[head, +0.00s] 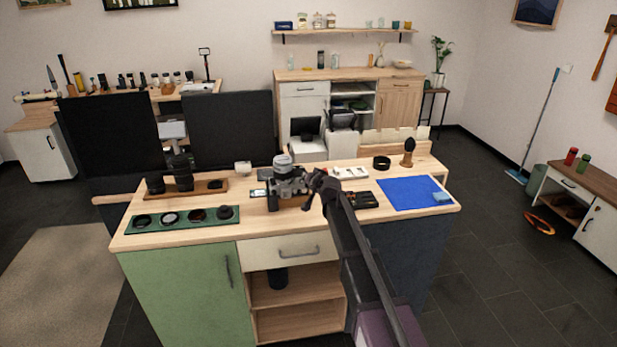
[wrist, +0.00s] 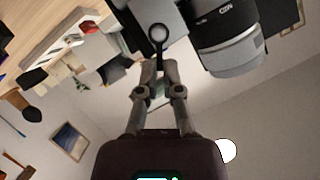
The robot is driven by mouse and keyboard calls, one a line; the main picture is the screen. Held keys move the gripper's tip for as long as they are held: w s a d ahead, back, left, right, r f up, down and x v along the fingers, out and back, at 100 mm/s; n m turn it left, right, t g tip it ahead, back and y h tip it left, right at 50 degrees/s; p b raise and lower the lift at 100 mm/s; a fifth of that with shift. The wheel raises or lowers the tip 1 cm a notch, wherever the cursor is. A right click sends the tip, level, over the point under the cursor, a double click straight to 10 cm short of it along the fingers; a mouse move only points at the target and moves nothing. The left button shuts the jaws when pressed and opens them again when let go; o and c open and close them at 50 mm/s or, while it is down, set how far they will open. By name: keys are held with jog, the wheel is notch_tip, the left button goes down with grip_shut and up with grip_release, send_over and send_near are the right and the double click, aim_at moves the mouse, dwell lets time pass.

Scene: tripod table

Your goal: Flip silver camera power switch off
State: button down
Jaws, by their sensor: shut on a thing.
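The silver camera (head: 287,187) stands on the wooden top of the workbench, near the middle, with a grey and black body. In the wrist view its pale lens barrel (wrist: 222,40) fills the upper right. A small dark round switch with a short lever (wrist: 158,36) shows beside the lens at the top centre. My gripper (wrist: 158,72) is shut on the lever's lower end, its fingertips close together just below the round part. In the head view my gripper (head: 316,186) is at the camera's right side. The switch is too small to make out there.
A green tray (head: 150,233) with several round filters lies at the front left. A wooden lens tray (head: 212,193) is behind it. A blue mat (head: 405,192) lies at the right. A black item (head: 362,200) and a white block (head: 350,173) are right of the camera.

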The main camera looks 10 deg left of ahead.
jog(key=shift+s+a+r+n+h+p, duration=0.2)
jog(key=shift+a+n+h+p, duration=0.4)
jog(key=shift+n, duration=0.4)
jog(key=shift+a+n+h, duration=0.2)
jog(key=shift+n+h, duration=0.6)
jog(key=shift+n, duration=0.1)
jog(key=shift+s, duration=0.1)
jog(key=c, duration=0.8)
grip_release()
jog(key=shift+a, duration=0.1)
jog(key=shift+d+y, duration=0.2)
jog(key=shift+y, duration=0.1)
